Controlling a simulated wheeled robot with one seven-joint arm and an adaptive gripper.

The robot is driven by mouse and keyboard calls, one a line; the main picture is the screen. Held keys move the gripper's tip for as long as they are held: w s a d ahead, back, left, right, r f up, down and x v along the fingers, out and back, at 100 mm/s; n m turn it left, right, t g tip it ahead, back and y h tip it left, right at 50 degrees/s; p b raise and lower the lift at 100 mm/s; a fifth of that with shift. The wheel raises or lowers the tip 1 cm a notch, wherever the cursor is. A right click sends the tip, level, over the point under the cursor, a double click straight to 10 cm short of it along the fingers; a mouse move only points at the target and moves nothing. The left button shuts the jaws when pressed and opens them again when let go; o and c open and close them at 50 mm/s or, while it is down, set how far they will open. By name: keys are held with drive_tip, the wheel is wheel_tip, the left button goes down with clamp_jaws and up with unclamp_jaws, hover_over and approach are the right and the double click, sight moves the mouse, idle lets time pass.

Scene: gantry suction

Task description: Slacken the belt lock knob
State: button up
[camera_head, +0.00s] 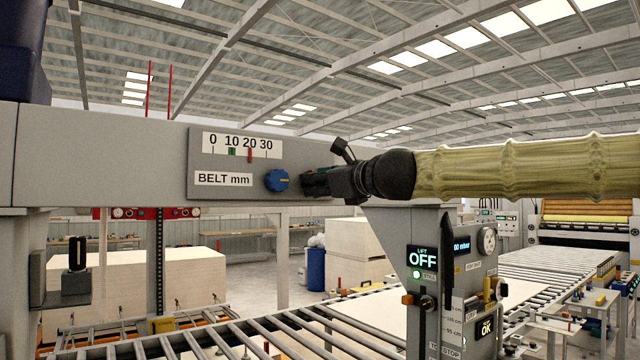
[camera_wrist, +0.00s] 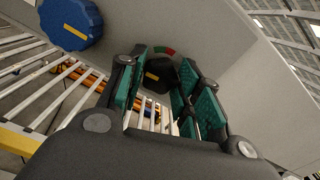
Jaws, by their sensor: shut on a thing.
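A black knob (camera_wrist: 161,73) with a yellow mark sits on the grey panel, seemingly the belt lock knob. A small red and green arc (camera_wrist: 165,50) shows behind it. My gripper (camera_wrist: 170,82) has its green-padded fingers around the knob and is shut on it. In the head view my gripper (camera_head: 315,182) reaches the panel from the right and hides this knob. The blue knob (camera_head: 277,180), with a yellow mark, is just left of my gripper, apart from it; it also shows in the wrist view (camera_wrist: 71,22). The BELT mm scale (camera_head: 238,144) has its red pointer near 20 and a green mark near 10.
The panel is on a grey beam (camera_head: 100,155). Below lie roller conveyors (camera_head: 230,335). A grey control post (camera_head: 400,235) with a sign reading LIFT OFF stands below my arm. A blue barrel (camera_head: 316,268) and pale board stacks (camera_head: 190,275) stand behind.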

drive_tip(key=shift+n, duration=0.8)
drive_tip(key=o, duration=1)
drive_tip(key=shift+o, duration=0.2)
drive_tip(key=v, duration=1.2)
